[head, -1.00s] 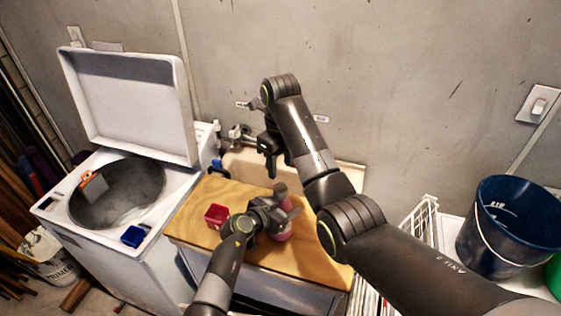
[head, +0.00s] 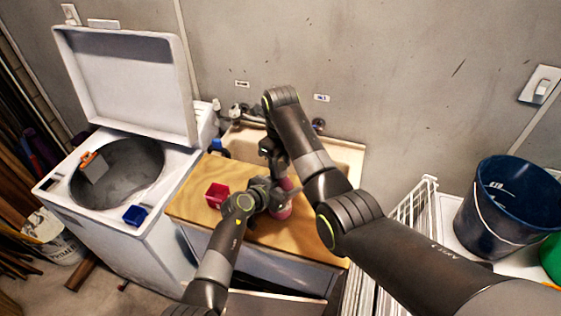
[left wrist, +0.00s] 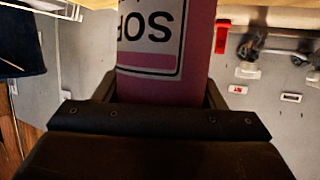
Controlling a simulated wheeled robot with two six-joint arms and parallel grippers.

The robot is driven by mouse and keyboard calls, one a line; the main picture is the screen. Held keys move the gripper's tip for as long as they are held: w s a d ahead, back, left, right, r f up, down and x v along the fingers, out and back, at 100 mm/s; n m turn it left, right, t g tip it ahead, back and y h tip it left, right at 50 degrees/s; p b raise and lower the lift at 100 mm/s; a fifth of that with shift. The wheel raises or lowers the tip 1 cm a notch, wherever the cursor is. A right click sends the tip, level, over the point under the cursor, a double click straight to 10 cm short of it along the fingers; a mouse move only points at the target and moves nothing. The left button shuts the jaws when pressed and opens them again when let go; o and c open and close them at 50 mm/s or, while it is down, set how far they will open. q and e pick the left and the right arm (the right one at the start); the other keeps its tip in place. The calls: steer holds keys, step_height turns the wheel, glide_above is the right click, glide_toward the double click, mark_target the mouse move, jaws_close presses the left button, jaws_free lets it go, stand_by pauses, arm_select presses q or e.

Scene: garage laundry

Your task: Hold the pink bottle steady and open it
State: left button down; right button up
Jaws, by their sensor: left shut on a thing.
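The pink bottle (head: 284,211) stands upright on the wooden counter top (head: 205,194). My left gripper (head: 272,200) is shut around its body from the left. In the left wrist view the pink bottle (left wrist: 165,70) sits between the jaws, with its white label upside down. My right gripper (head: 273,172) hangs down from above, right over the top of the bottle. It covers the cap, so I cannot tell whether it touches it or how far its jaws are apart.
A red cup (head: 217,195) stands on the counter left of my left gripper. A sink (head: 345,155) with taps is behind. A washer with a raised lid (head: 125,85) stands at left. A blue bucket (head: 508,215) and white rack (head: 415,212) are at right.

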steer(key=c, duration=0.5)
steer(key=n, duration=0.7)
steer(key=shift+w, duration=0.1)
steer(key=shift+c, duration=0.2)
steer(key=n, duration=0.4)
steer(key=shift+n, duration=0.4)
steer(key=n, duration=0.3)
steer(key=shift+r, duration=0.1)
steer(key=n, duration=2)
steer(key=shift+n, duration=0.3)
steer(key=n, duration=0.6)
steer(key=shift+r, duration=0.1)
steer(key=n, duration=0.6)
steer(key=shift+n, duration=0.3)
steer(key=n, duration=0.6)
steer(key=shift+r, duration=0.2)
